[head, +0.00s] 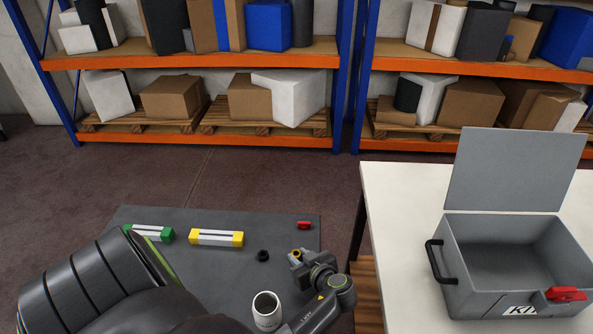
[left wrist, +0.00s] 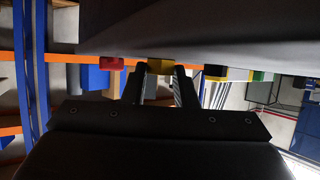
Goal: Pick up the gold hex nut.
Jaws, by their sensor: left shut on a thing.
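The gold hex nut (head: 296,253) shows as a small gold ring at the tip of my left gripper (head: 298,256) in the head view, near the right side of the dark grey table (head: 205,275). In the left wrist view the gold nut (left wrist: 160,66) sits between the two fingertips of my left gripper (left wrist: 161,72), which are shut on it. The fingers hide part of the nut. I cannot tell whether it touches the table. My right gripper is in neither view.
On the table are a black nut-like ring (head: 263,256), a red part (head: 304,225), a yellow-ended block (head: 216,237), a green-ended block (head: 150,233) and a white cup (head: 266,309) close to my arm. A white table (head: 400,215) at right holds an open grey box (head: 491,292).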

